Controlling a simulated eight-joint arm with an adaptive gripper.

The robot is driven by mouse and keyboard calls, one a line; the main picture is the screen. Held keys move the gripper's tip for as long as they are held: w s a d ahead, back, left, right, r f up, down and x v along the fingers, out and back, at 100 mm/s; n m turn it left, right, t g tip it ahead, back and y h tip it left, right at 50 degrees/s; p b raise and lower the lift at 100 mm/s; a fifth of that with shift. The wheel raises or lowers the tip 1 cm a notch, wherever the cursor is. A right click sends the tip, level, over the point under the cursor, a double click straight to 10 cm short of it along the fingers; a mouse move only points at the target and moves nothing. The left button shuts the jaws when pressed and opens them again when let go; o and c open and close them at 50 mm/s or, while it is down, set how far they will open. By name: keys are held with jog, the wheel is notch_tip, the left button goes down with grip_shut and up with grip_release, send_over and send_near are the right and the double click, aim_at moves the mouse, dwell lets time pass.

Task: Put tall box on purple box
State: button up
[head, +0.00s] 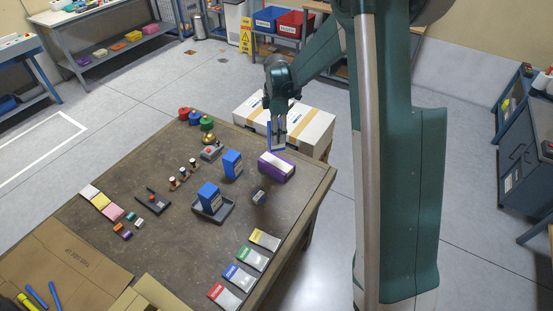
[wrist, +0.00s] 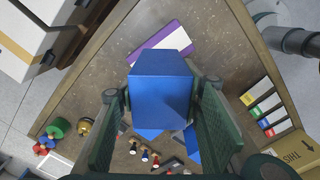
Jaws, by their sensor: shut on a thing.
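My gripper (head: 279,138) is shut on a tall blue box, whose blue edge (head: 269,137) shows beside the fingers in the head view. In the wrist view the tall box (wrist: 160,95) fills the middle between the two green fingers. The purple box (head: 276,167), with a white top, lies on the table just below the gripper in the head view. In the wrist view the purple box (wrist: 162,38) shows beyond the held box, which hides part of it. The held box appears raised above the table; the exact gap to the purple box cannot be told.
Another blue box (head: 232,164) stands left of the purple box, and one (head: 209,197) stands in a dark tray (head: 226,213). A small dark item (head: 258,195) lies nearby. Coloured cards (head: 252,259) lie at the table's right edge. A white carton (head: 310,125) stands behind the table.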

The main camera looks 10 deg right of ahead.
jog(key=shift+f, duration=3)
jog(key=shift+f, duration=1.9)
jog(key=shift+f, duration=0.15)
jog(key=o, duration=1.1)
jog(key=shift+c, duration=0.2)
notch_tip(320, 180, up, 12)
jog(key=shift+r, duration=0.2)
